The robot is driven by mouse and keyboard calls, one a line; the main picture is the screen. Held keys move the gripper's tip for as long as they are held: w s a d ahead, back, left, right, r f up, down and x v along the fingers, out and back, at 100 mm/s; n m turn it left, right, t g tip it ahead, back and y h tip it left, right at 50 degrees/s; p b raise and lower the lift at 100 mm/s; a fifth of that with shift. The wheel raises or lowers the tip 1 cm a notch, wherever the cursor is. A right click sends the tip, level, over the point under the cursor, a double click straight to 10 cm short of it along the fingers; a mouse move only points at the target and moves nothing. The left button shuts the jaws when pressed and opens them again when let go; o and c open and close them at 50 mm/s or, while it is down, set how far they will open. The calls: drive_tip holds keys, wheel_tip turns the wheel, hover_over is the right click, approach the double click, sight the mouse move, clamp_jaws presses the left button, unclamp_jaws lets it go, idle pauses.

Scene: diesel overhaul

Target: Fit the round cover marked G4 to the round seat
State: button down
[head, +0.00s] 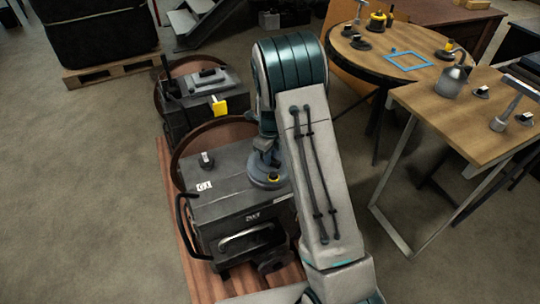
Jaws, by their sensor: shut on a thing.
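My gripper (266,160) is at the end of the arm, low over the right part of the dark grey engine block's top (235,190). It is shut on a round grey cover (262,183), of which the lower rim and a small yellow spot show. No G4 mark can be read on it. The cover is at or just above the block's top; I cannot tell whether it touches. The round seat is not visible; the arm and cover may hide it.
A second engine unit (200,105) with a yellow tag stands behind. At right, a round table (425,75) holds knobbed parts and a blue frame; a wooden bench (440,115) holds an oil can. Floor at left is clear.

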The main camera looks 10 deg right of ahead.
idle(0.3)
drive_tip(key=c, duration=1.3)
unclamp_jaws()
drive_tip(key=shift+r, duration=0.1)
wheel_tip(320, 180, up, 14)
drive_tip(key=shift+f+p, duration=0.15)
drive_tip(key=shift+p, duration=0.45)
